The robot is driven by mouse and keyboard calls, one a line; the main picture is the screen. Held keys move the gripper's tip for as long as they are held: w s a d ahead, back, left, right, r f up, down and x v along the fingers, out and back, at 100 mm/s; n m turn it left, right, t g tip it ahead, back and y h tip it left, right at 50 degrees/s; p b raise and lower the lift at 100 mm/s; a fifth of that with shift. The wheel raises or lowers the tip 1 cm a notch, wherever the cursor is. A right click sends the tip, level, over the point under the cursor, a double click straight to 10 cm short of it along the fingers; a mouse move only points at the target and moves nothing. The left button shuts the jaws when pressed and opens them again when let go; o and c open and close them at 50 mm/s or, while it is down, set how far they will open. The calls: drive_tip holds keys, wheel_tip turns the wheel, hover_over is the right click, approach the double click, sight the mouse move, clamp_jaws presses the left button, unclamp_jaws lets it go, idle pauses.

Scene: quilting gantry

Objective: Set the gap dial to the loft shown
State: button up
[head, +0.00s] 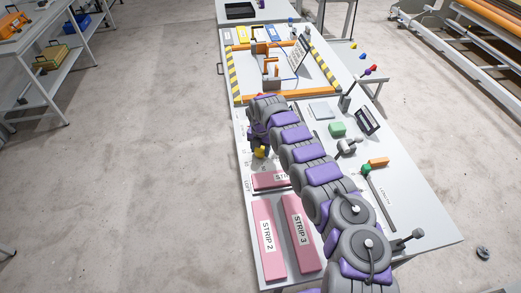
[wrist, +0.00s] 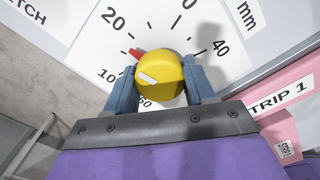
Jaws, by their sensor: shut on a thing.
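The yellow dial knob (wrist: 160,78) is between the two blue-grey fingers of my gripper (wrist: 163,90), which is shut on it. A red pointer (wrist: 136,53) sticks out from the knob and lies between the printed 10 and 20. The white dial face (wrist: 180,30) also carries 40 and "mm"; some figures are partly hidden by the knob and fingers. In the head view the yellow knob (head: 261,152) shows at the end of my arm, at the left edge of the table. I cannot read a loft value in either view.
Pink blocks labelled STRIP 2 (head: 266,238) and STRIP 3 (head: 300,232) lie on the table near the dial; the STRIP 1 block (wrist: 285,100) is close to my gripper. A dark-framed display (head: 367,121) stands at the table's right. An orange frame with striped rails (head: 235,78) is behind.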

drive_tip(key=shift+w+r+n, duration=0.1)
drive_tip(key=shift+n, duration=0.65)
drive_tip(key=shift+w+r+n, duration=0.1)
drive_tip(key=shift+n, duration=0.65)
drive_tip(key=o, duration=1)
drive_tip(key=shift+s+a+f, duration=0.1)
drive_tip(key=shift+s+f, duration=0.05)
drive_tip(key=shift+f, duration=0.05)
drive_tip(key=shift+a+r+p, duration=0.1)
drive_tip(key=shift+r+p, duration=0.7)
drive_tip(key=shift+r, duration=7.85)
